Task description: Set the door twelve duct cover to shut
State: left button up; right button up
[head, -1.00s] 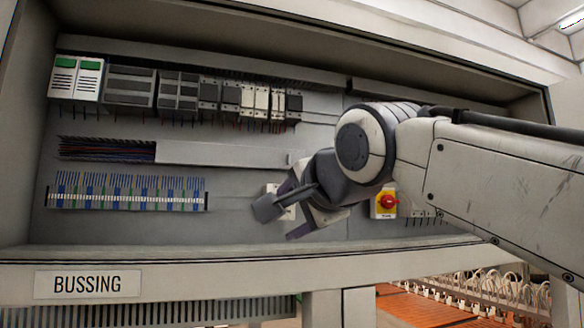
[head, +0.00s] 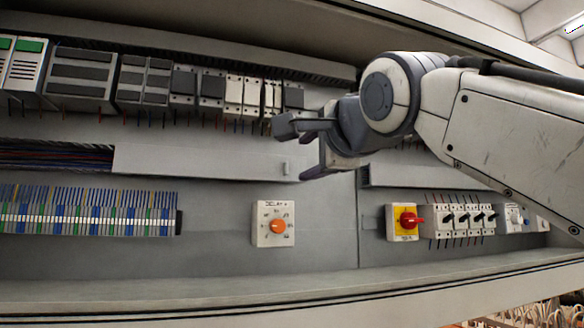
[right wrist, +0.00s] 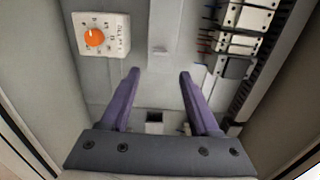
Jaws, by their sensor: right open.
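The pale grey duct cover (head: 200,162) lies along the wire duct in the head view. At its left, a stretch of duct with coloured wires (head: 55,155) is uncovered. A small tab (head: 285,168) stands near the cover's right end. My right gripper (head: 298,150) is open and empty in front of that right end, its lower fingertip close to the tab in the picture. In the right wrist view, the tab (right wrist: 158,50) shows beyond and between the two open fingers (right wrist: 159,75), apart from them. My left gripper is in neither view.
Contactors (head: 190,85) line the row above the duct. Below are a terminal strip (head: 85,215), an orange delay dial (head: 278,226), a red-yellow switch (head: 405,221) and breakers (head: 460,219). The cabinet's bottom lip (head: 250,295) runs along the front.

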aim_at(287, 169)
jog(key=p+x, duration=0.4)
jog(key=x, duration=0.4)
jog(key=shift+w+a+p, duration=0.25)
jog(key=shift+p, duration=0.05)
jog(key=shift+w+a, duration=0.1)
jog(key=shift+w, duration=0.15)
jog(key=shift+f, duration=0.1)
grip_shut()
dwell(0.6)
